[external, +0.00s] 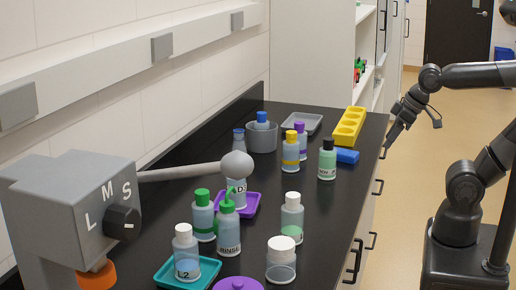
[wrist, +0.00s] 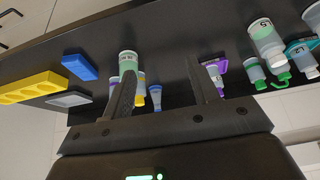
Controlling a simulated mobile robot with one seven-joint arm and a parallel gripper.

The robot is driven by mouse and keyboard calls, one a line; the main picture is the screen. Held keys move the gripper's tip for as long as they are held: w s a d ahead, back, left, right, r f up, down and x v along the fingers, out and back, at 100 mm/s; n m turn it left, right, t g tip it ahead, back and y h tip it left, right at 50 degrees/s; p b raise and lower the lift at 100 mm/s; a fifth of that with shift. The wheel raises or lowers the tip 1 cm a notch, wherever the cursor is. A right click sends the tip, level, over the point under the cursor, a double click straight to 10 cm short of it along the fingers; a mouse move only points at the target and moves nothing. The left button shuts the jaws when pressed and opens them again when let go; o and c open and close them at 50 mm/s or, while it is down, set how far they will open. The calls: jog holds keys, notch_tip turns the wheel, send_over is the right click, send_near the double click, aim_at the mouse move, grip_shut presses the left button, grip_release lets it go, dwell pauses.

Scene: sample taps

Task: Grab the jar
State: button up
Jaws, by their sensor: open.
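The likely jar (external: 281,260) is a short, wide, clear container with a white lid, standing upright at the near part of the black bench in the external view. It holds some pale blue-grey content. I cannot tell it apart for sure in the wrist view. My gripper (external: 412,128) is open and empty beyond the bench's right edge, far from the jar. In the wrist view the two fingers of my gripper (wrist: 160,70) stand apart with bottles seen beyond them.
Several capped bottles stand near the jar, including a white-capped green one (external: 292,218) and a green-nozzled one (external: 228,232). A teal tray (external: 206,275), purple lid (external: 238,284), yellow rack (external: 348,127) and blue block (external: 346,156) share the bench. A grey tap box (external: 70,205) stands left.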

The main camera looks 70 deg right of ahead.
jog(key=shift+o, duration=0.5)
jog(key=o, duration=0.6)
jog(key=shift+o, duration=0.2)
jog(key=w+a+r+n+y, duration=0.1)
jog(key=w+a+r+n, duration=0.15)
jog(key=w+a, duration=0.5)
jog(key=n+g+y, duration=0.2)
jog(key=n+g, duration=0.1)
jog(key=n, duration=0.4)
send_near(283, 243)
jog(key=shift+w+a+f, duration=0.25)
jog(key=shift+a+f, duration=0.05)
jog(key=shift+f, duration=0.3)
jog(key=x, duration=0.5)
jog(key=shift+w+a+f, duration=0.1)
jog(key=shift+a+f, duration=0.05)
jog(key=shift+a, duration=0.1)
jog(key=shift+t, duration=0.3)
jog(key=shift+d+x, duration=0.15)
jog(key=shift+x, duration=1.25)
jog(key=shift+d+x, duration=0.2)
jog(key=shift+x, duration=1.2)
